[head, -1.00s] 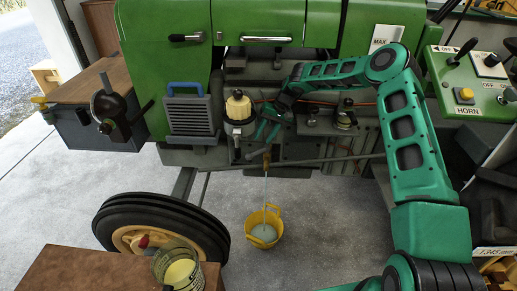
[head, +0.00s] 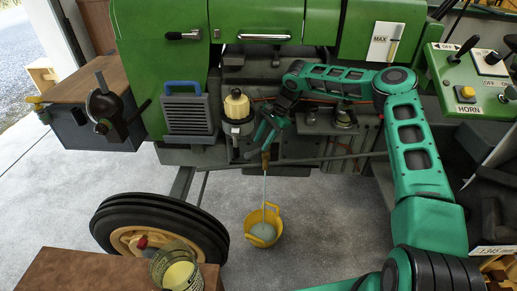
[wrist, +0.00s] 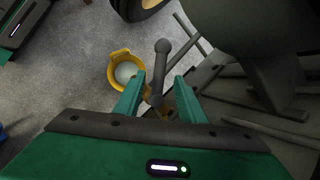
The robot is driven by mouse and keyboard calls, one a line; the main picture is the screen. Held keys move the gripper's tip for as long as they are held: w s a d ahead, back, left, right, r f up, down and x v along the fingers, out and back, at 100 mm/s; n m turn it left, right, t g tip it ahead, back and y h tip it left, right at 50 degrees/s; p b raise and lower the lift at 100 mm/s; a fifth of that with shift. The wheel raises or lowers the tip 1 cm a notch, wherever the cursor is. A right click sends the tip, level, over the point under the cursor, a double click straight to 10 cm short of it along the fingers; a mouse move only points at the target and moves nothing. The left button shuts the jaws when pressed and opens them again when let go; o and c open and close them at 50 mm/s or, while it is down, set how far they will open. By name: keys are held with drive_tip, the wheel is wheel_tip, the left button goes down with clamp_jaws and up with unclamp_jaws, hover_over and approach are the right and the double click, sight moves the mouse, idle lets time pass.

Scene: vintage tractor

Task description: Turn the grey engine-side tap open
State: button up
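The grey tap lever (wrist: 162,62) ends in a ball and shows in the wrist view, between and beyond my fingertips. Its brass-coloured body (head: 266,158) sits low on the engine side in the head view. A thin pale stream (head: 264,188) falls from it into a yellow bucket (head: 262,233), which holds pale liquid. My gripper (wrist: 159,82) is open, with a finger on each side of the lever's lower part. I cannot tell whether either finger touches it. In the head view my gripper (head: 262,134) is just above the brass body, partly hiding the tap.
A glass filter with a cream top (head: 236,104) stands left of my gripper. A grey rod (head: 330,159) runs across just behind the tap. The front wheel (head: 160,228) is lower left, and a brown table with a jar (head: 178,272) is in front. Floor around the bucket is clear.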

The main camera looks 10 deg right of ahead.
sight(257, 149)
drive_tip(key=shift+x, duration=2)
clamp_jaws()
